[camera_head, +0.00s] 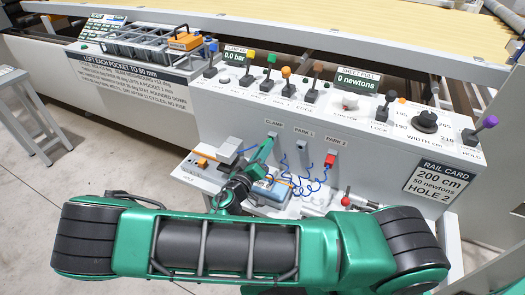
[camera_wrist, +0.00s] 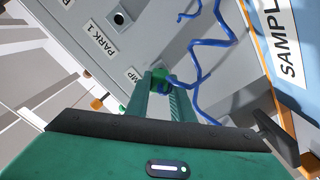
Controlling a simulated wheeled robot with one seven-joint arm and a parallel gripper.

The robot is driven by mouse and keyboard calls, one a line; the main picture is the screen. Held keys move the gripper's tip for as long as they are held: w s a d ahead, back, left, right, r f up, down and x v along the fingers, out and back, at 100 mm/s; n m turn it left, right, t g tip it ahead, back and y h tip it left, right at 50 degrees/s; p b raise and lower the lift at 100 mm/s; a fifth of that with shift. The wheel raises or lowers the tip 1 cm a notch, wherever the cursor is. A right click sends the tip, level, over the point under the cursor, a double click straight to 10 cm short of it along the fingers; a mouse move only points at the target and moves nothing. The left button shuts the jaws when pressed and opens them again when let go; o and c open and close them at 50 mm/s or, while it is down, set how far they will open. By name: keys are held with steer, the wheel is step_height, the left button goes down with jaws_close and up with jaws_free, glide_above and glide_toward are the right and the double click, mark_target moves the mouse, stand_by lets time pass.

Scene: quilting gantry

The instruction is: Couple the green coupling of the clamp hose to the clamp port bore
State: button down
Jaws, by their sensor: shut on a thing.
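My gripper (camera_wrist: 166,98) is shut on the green coupling (camera_wrist: 159,76), which sits between its fingertips. A blue coiled hose (camera_wrist: 205,45) runs close by the coupling; where it joins is hidden. The gripper also shows in the head view (camera_head: 264,147), reaching up to the panel at the port labelled CLAMP (camera_head: 273,136). In the wrist view the coupling is close to the panel beside the partly covered CLAMP label (camera_wrist: 133,76). The clamp bore itself is hidden behind the coupling and fingers, so I cannot tell whether the coupling is inside it or just in front.
The PARK 1 port (camera_head: 302,146) is empty, also in the wrist view (camera_wrist: 119,19). A red coupling (camera_head: 330,160) sits at PARK 2. Blue hoses (camera_head: 303,186) hang below over a cluttered shelf. Levers and knobs (camera_head: 287,72) stand along the console top above.

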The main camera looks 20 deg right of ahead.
steer(key=shift+x, duration=0.85)
steer(key=c, duration=1.5)
jaws_free()
steer(key=shift+o, duration=0.2)
steer(key=shift+a, duration=0.1)
steer(key=v, duration=1)
steer(key=shift+s+a, duration=0.2)
steer(key=shift+s, duration=0.05)
steer(key=shift+d, duration=0.15)
